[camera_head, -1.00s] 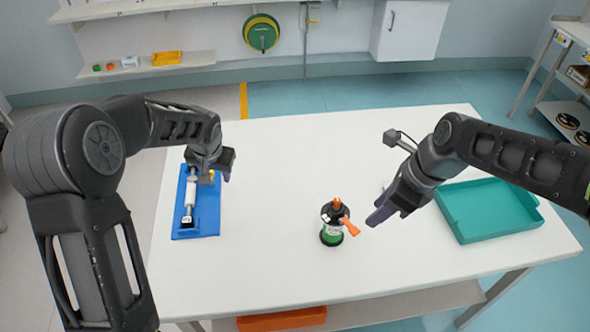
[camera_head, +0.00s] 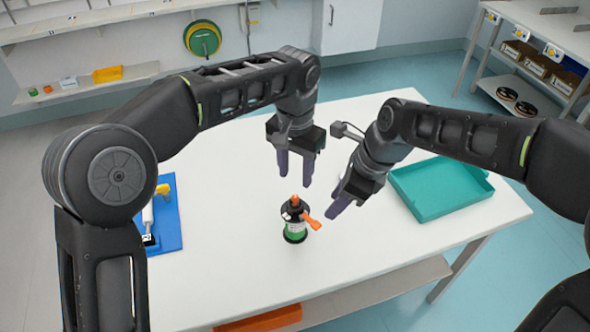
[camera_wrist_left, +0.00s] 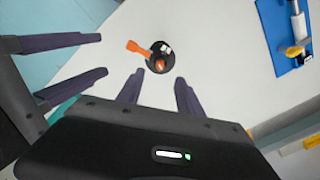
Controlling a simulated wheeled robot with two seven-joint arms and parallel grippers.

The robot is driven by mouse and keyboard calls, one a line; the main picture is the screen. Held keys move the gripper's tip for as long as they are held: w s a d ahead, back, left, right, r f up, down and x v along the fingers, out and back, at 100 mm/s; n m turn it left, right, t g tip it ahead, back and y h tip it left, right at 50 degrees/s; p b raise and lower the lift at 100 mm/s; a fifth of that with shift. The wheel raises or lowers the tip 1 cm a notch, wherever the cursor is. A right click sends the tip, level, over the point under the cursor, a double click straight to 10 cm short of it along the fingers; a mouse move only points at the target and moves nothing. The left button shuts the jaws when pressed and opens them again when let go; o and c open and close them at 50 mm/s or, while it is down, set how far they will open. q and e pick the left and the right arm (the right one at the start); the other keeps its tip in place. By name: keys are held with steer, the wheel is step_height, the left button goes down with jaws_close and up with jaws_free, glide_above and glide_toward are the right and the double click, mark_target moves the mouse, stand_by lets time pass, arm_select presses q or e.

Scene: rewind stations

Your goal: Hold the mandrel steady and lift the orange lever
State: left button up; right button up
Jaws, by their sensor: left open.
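The mandrel (camera_head: 295,230) is a black upright piece with a green band and an orange tip, standing on the white table. Its orange lever (camera_head: 312,220) sticks out to the right and slopes down. In the left wrist view the mandrel (camera_wrist_left: 161,51) shows beyond my left fingertips, with the lever (camera_wrist_left: 136,49) to its left. My left gripper (camera_head: 295,172) is open and empty, above and behind the mandrel. My right gripper (camera_head: 341,203) is to the right of the lever, apart from it. Its two fingers show spread and empty in the left wrist view (camera_wrist_left: 100,58).
A blue base (camera_head: 167,220) with a white cylinder and yellow part lies at the table's left, partly behind my left arm. A teal tray (camera_head: 440,205) is at the right. My two grippers are close together. The table front (camera_head: 240,285) is clear.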

mark_target(295, 196)
arm_select(q)
steer(key=shift+f, duration=0.1)
steer(key=shift+f, duration=3.8)
steer(key=shift+c, duration=0.2)
jaws_close()
